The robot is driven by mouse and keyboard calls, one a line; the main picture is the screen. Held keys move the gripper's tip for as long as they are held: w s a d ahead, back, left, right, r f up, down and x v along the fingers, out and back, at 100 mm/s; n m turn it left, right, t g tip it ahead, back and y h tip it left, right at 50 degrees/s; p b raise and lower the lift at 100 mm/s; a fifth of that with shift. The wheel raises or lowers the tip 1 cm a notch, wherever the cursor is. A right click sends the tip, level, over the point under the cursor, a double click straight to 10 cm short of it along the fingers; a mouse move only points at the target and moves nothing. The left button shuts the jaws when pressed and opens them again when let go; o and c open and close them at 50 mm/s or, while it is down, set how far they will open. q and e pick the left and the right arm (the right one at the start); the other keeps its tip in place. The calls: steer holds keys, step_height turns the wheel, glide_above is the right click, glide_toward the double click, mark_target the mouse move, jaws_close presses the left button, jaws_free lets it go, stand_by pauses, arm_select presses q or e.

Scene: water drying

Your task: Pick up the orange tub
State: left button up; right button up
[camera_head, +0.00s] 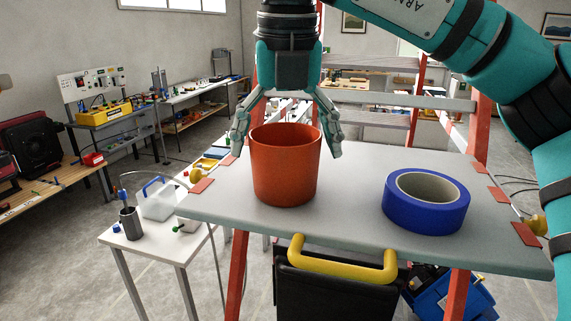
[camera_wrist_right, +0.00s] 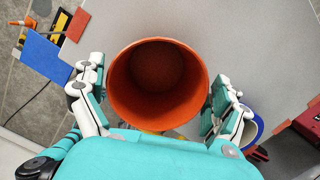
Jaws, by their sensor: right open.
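The orange tub (camera_head: 285,172) stands upright on the grey board (camera_head: 345,200) of a stand with orange legs. My right gripper (camera_head: 288,140) points down over the tub. Its two fingers are open, one to each side of the rim. In the right wrist view the tub (camera_wrist_right: 158,88) shows from above, its inside empty, lying between the open fingers (camera_wrist_right: 160,105). I cannot tell whether either finger touches the tub. My left gripper is not in view.
A blue tape roll (camera_head: 426,203) lies on the board to the right of the tub. A yellow handle (camera_head: 342,263) sticks out below the front edge. A white side table (camera_head: 160,245) with a bottle and a dark cup stands lower left.

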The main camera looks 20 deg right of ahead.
steer(key=shift+s, duration=0.15)
steer(key=shift+s+a, duration=0.1)
steer(key=shift+a, duration=0.05)
steer(key=shift+c, duration=1.2)
steer(key=c, duration=0.8)
steer(key=shift+r, duration=0.1)
